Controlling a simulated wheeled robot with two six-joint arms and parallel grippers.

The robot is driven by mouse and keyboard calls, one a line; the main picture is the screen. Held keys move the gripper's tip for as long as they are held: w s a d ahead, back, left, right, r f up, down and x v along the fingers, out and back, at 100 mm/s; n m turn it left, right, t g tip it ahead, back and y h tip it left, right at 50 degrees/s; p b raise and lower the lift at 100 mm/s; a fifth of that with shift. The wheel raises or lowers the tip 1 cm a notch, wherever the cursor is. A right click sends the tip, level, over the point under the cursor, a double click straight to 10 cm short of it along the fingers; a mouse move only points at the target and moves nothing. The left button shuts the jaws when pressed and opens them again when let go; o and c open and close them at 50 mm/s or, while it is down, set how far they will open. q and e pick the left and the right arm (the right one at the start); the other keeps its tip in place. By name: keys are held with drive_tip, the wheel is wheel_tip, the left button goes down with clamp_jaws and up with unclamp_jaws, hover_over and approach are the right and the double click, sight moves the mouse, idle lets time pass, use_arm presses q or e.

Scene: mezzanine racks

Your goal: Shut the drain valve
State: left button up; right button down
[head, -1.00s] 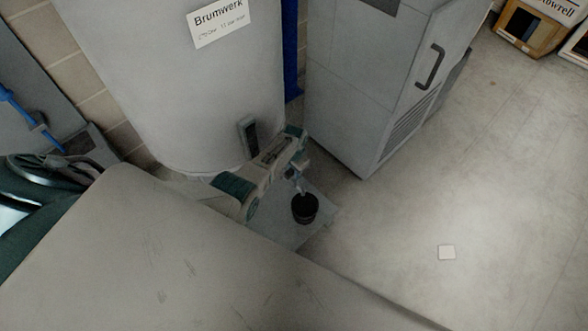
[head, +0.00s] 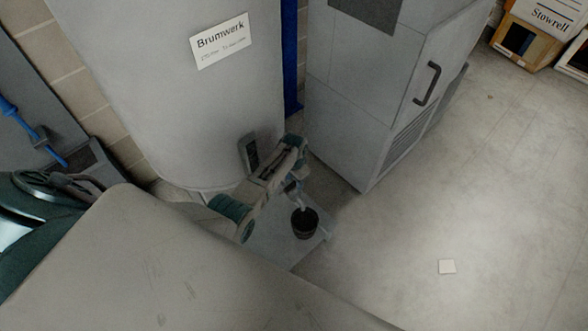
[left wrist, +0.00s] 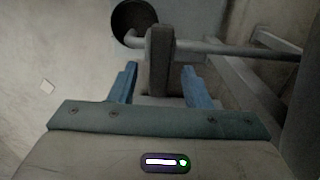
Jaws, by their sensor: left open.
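The drain valve shows in the left wrist view as a dark grey lever (left wrist: 159,58) on a light pipe (left wrist: 225,48), lying across the pipe in the picture. My left gripper (left wrist: 161,84) is open, its two blue fingers on either side of the lever's near end, with gaps showing on both sides. In the head view my left gripper (head: 293,187) is low in front of the tank (head: 170,105) labelled Brumwerk; my arm hides most of the valve there. A black bucket (head: 305,225) stands below the spout, and it also shows in the left wrist view (left wrist: 130,18). My right gripper is not in view.
A grey cabinet (head: 360,110) with a dark handle stands right of the tank. A white square (head: 447,267) lies on open floor at the right. A box labelled Stowrell (head: 540,18) is at the top right. A blue post (head: 290,60) stands behind.

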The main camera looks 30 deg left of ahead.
sight(294, 184)
use_arm(q)
wheel_tip(294, 184, up, 7)
drive_tip(key=shift+p, duration=0.3)
idle(0.5)
